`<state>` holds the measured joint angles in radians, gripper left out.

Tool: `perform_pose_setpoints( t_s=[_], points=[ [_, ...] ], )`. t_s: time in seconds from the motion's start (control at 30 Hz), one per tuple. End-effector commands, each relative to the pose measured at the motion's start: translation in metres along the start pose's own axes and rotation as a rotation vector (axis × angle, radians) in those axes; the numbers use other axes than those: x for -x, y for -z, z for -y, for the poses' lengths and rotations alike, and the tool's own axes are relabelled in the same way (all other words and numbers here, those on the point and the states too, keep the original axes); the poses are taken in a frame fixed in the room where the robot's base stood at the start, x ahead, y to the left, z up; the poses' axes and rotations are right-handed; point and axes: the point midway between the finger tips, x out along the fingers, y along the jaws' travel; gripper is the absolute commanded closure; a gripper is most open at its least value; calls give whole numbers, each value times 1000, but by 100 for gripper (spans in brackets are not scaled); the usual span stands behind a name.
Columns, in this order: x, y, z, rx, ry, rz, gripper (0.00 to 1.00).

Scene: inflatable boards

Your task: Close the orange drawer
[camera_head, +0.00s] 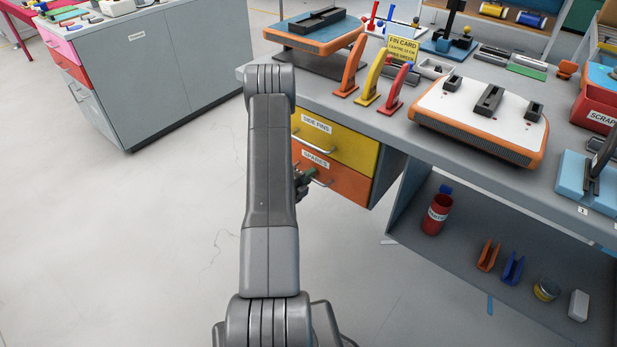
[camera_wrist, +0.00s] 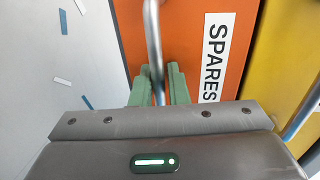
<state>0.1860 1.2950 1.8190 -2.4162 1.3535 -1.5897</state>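The orange drawer (camera_head: 341,180), labelled SPARES, is below the yellow drawer in the bench cabinet. Its front looks flush or nearly flush with the yellow one; I cannot tell whether a small gap is left. My arm hides its left part. Its front (camera_wrist: 200,30) fills the middle of the wrist view, with the metal bar handle (camera_wrist: 153,35) running down between my fingers. My gripper (camera_wrist: 158,78) has its green fingers close on both sides of the bar and appears shut on it. In the head view my gripper (camera_head: 305,182) is at the drawer's front, partly hidden by my arm.
The yellow drawer (camera_head: 345,143), labelled SIDE FINS, sits directly above. The benchtop (camera_head: 395,130) over it carries boards, fins and tools. An open shelf (camera_head: 415,240) is to the right. The floor (camera_head: 150,240) to the left is clear, with a grey cabinet (camera_head: 150,85) behind.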

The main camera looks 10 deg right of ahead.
Motion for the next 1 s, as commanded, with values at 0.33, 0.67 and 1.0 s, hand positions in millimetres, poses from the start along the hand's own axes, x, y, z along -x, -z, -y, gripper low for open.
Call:
perform_pose_setpoints(
  t_s=[0.33,0.67,1.0],
  points=[
    [32,-1,1,2,0,2,85],
    [102,-2,1,2,1,5,85],
    [136,0,0,0,1,1,85]
  ],
)
